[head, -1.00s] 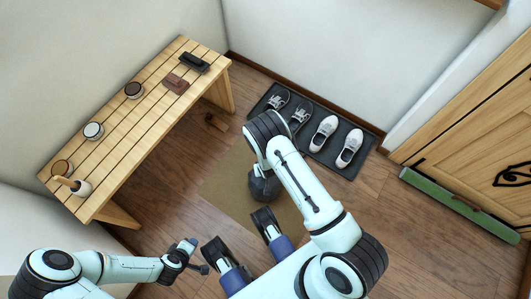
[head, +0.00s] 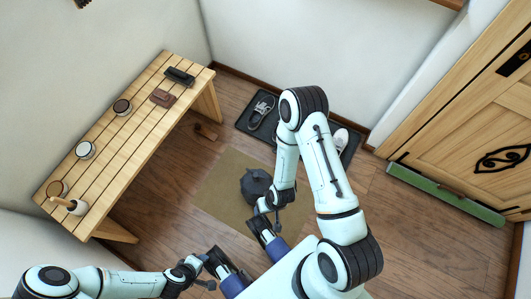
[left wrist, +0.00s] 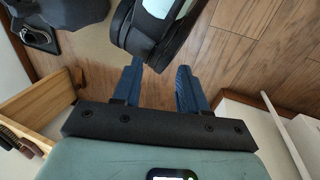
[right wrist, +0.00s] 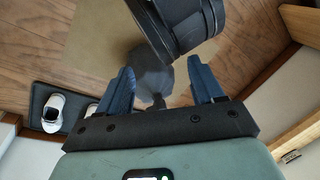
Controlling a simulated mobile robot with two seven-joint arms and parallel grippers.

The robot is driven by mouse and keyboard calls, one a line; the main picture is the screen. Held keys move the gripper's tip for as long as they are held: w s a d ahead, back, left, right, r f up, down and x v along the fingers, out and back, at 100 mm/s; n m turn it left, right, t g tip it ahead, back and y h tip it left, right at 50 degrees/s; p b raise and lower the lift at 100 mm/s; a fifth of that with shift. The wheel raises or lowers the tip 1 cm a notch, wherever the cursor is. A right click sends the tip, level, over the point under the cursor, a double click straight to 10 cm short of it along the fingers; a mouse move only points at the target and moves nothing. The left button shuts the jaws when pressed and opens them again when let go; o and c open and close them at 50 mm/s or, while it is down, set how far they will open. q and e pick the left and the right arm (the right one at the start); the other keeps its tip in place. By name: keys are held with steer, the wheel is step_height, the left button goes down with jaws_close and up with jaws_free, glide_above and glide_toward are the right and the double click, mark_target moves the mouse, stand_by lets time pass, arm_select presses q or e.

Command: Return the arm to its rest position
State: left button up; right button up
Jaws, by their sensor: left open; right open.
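My right arm comes up from the lower right in the head view, bends at a raised elbow and hangs down to my right gripper (head: 269,211). That gripper is open and empty, low in front of my body; its blue fingers stand apart in the right wrist view (right wrist: 162,85). My left arm reaches in from the lower left. My left gripper (head: 206,271) is open and empty, and its separated fingers show in the left wrist view (left wrist: 157,88). Part of my right arm covers some of the shoe tray.
A wooden bench (head: 117,143) with brushes and round tins stands at the left. A dark lumpy object (head: 255,186) rests on a tan mat (head: 213,190). Shoes stand on a dark tray (head: 243,123) by the wall. A green strip (head: 445,195) lies below the wooden door (head: 470,130).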

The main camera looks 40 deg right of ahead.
steer(key=shift+s+a+r+y, duration=0.4)
steer(key=shift+s+a+r, duration=0.15)
steer(key=shift+a, duration=0.05)
arm_select(q)
steer(key=shift+r, duration=0.1)
arm_select(e)
steer(key=shift+r, duration=0.1)
arm_select(q)
steer(key=s+d+r+g+p, duration=0.1)
steer(key=s+r+p, duration=0.1)
steer(key=r+p, duration=0.6)
steer(key=s+d+r+g+p, duration=0.1)
steer(key=s+r+p, duration=0.1)
steer(key=r+p, duration=0.6)
steer(key=shift+r+m+h+p, duration=0.2)
steer(key=shift+m+h+p, duration=0.1)
steer(key=shift+p, duration=0.1)
arm_select(e)
steer(key=s+a+r+g, duration=0.1)
steer(key=s+r, duration=0.1)
steer(key=r, duration=0.6)
steer(key=s+a+r+g, duration=0.1)
steer(key=s+r, duration=0.1)
steer(key=r, duration=0.6)
steer(key=shift+s+r+n+y, duration=0.15)
steer(key=shift+r+n+y, duration=0.05)
steer(key=shift+n+y, duration=0.1)
